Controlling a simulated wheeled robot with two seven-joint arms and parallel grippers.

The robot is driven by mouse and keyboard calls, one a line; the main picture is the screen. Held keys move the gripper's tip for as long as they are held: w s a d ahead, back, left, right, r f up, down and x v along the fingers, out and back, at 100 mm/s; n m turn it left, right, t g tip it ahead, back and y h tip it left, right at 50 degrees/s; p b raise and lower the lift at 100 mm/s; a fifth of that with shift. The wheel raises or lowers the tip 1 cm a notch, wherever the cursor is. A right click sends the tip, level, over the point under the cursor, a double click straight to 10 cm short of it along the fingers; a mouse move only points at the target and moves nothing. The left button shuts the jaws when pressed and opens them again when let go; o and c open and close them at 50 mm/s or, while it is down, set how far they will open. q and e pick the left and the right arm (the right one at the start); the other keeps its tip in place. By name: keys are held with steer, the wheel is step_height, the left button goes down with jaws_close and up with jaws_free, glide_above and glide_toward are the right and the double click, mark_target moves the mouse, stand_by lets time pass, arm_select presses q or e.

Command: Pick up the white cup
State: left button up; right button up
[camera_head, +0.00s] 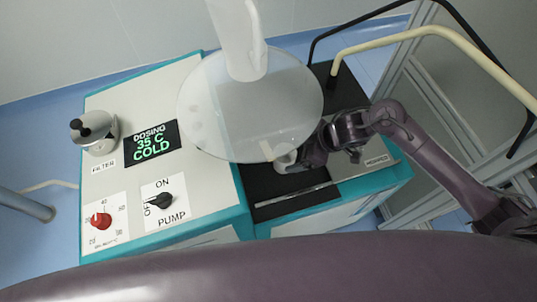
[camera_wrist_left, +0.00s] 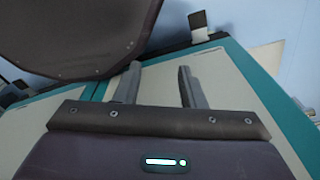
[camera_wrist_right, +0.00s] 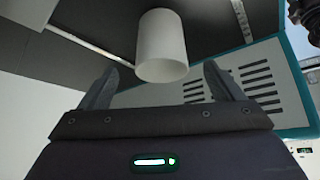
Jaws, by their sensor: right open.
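The white cup (camera_wrist_right: 162,48) is a plain cylinder in the right wrist view, on a dark surface. It shows just beyond and between the spread fingers of my right gripper (camera_wrist_right: 160,76), which is open and empty. In the head view the cup (camera_head: 286,160) is a small white shape at the fingers of my right gripper (camera_head: 296,158), partly hidden by a translucent round disc. I cannot tell whether the fingers touch it. My left gripper (camera_wrist_left: 160,70) shows in its wrist view with its fingers apart and nothing between them.
The translucent disc (camera_head: 215,110) on a white arm (camera_head: 238,40) hangs over the dark area. The white and teal machine (camera_head: 110,170) carries knobs and a display (camera_head: 152,143). Bent tubes (camera_head: 410,40) and a metal frame stand at the right.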

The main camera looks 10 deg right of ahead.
mark_target(284, 158)
steer(key=x, duration=0.3)
steer(key=shift+s+d+f+p, duration=0.2)
steer(key=shift+f+p, duration=0.1)
steer(key=shift+p, duration=0.1)
steer(key=x, duration=0.3)
steer(key=shift+w+a+f, duration=0.15)
steer(key=shift+w+a, duration=0.05)
steer(key=shift+a, duration=0.15)
steer(key=shift+f, duration=0.2)
arm_select(q)
steer(key=shift+s+d+r, duration=0.15)
steer(key=shift+r, duration=0.45)
arm_select(e)
steer(key=c, duration=1)
steer(key=shift+r, duration=0.1)
steer(key=shift+c, duration=0.2)
